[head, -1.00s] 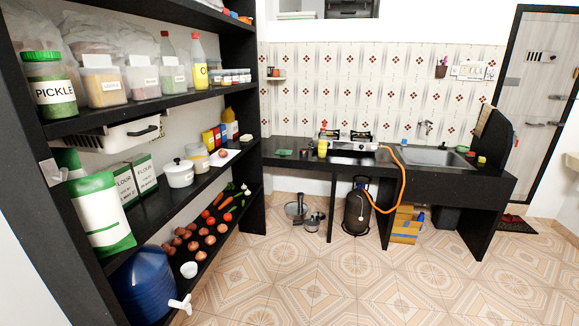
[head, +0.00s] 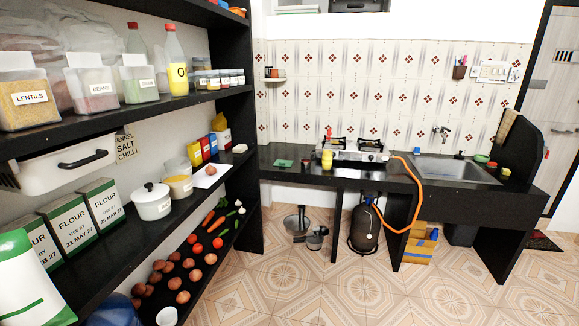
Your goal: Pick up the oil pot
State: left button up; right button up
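No thing in view is plainly marked as the oil pot. A white lidded pot (head: 152,203) with a dark knob stands upright on the middle shelf of the black rack. A yellow cup-like thing (head: 327,160) stands on the counter at the front left of the stove (head: 355,151). Neither of my grippers is in view.
The black rack (head: 120,235) fills the left side with jars, flour boxes (head: 103,205) and vegetables. The black counter (head: 300,172) with a sink (head: 448,168) runs along the back wall. An orange hose (head: 417,190) hangs from the stove to a gas cylinder (head: 366,232). The tiled floor (head: 300,295) ahead is open.

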aim_at(306, 164)
jog(key=i, duration=0.8)
jog(key=i+j+z, duration=0.1)
jog(key=i+z, duration=0.25)
jog(key=i, duration=0.25)
jog(key=i+j+z, duration=0.3)
jog(key=i, duration=0.25)
jog(key=i+j+z, duration=0.35)
jog(key=i, duration=0.2)
